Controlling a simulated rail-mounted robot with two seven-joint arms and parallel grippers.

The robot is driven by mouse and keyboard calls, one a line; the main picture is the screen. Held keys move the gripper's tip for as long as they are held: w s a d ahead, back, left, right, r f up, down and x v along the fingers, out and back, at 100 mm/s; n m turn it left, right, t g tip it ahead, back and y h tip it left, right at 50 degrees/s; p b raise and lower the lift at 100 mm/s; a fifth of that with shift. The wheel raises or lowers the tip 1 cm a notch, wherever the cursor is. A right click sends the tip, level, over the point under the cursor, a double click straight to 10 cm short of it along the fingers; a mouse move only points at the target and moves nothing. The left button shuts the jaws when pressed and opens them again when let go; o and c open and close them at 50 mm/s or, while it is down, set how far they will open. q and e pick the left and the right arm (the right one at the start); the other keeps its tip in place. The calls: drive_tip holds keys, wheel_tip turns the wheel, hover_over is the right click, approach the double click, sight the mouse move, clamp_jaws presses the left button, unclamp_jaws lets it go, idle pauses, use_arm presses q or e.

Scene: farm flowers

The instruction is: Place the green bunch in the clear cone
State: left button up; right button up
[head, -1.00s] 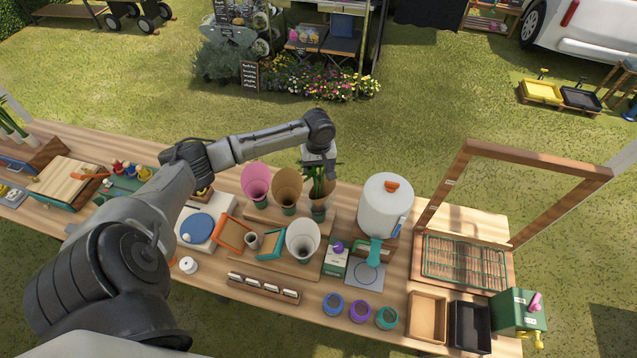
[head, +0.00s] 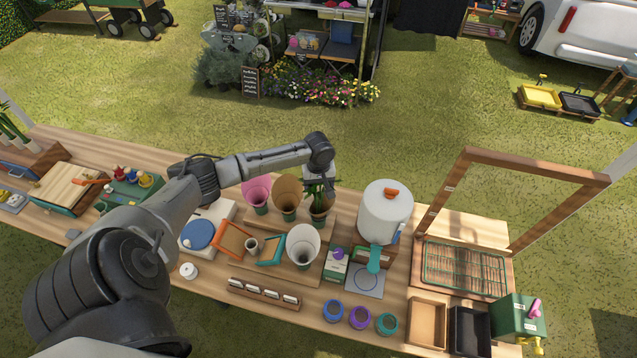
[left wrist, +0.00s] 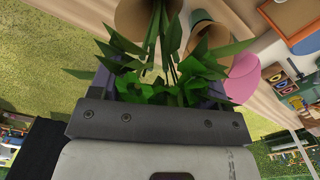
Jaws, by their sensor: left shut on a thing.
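My left gripper (head: 318,185) is shut on the green bunch (head: 317,190), over the back row of cones. In the left wrist view the leaves of the green bunch (left wrist: 175,85) fill the space between the fingers (left wrist: 165,95). The pale, clear-looking cone (head: 303,243) stands in front of that row, upright, and looks empty. My right gripper is not in view.
A pink cone (head: 256,192) and another brown cone (head: 287,193) stand left of the bunch. A white canister (head: 385,212) is close on the right. An orange frame (head: 233,240), a teal frame (head: 271,249) and a green box (head: 336,263) lie near the clear cone.

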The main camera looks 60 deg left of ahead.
use_arm(q)
drive_tip(key=o, duration=1.3)
wheel_tip(320, 180, up, 12)
drive_tip(key=shift+f+b, duration=0.25)
drive_tip(key=shift+b, duration=0.4)
drive_tip(key=shift+d, duration=0.15)
drive_tip(key=s+d+f+m+t, duration=0.1)
drive_tip(key=s+d+f+m, duration=0.5)
drive_tip(key=d, duration=0.5)
drive_tip(key=s+d+f+m, duration=0.4)
drive_tip(key=d+f, duration=0.3)
drive_tip(key=d, duration=0.3)
drive_tip(key=s+d+r+m+t, duration=0.2)
drive_tip(key=s+d+m, duration=0.3)
drive_tip(key=s+d, duration=0.4)
drive_tip(key=s+r, duration=0.1)
drive_tip(key=s, duration=0.3)
drive_tip(key=shift+s+d+r+m+t, duration=0.15)
drive_tip(key=shift+s+r+m+t, duration=0.05)
drive_tip(key=shift+m+t, duration=0.1)
